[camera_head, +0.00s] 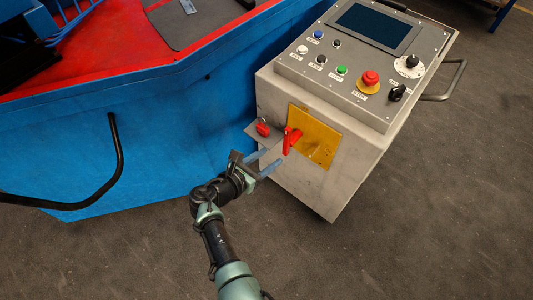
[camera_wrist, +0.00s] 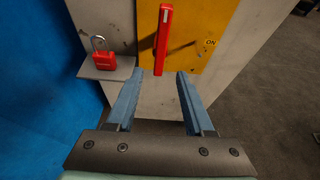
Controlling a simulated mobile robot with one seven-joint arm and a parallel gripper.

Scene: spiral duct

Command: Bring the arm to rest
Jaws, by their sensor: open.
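My gripper (camera_head: 268,163) is open and empty, with its two blue-grey fingers (camera_wrist: 156,83) pointing at the front of the grey control cabinet (camera_head: 305,177). A red switch handle (camera_head: 291,140) sits on a yellow plate (camera_head: 325,143) on that cabinet. In the wrist view the red handle (camera_wrist: 163,38) stands near upright, just beyond and between the fingertips, with no finger seen touching it. My arm reaches up from the bottom of the head view, bent at the wrist.
A red padlock (camera_wrist: 102,55) sits on a small grey shelf (camera_wrist: 107,73) left of the yellow plate. A blue machine (camera_head: 150,130) with a black curved bar (camera_head: 117,150) stands to the left. The cabinet top carries buttons and a screen (camera_head: 375,25). Open floor (camera_head: 430,220) lies right and below.

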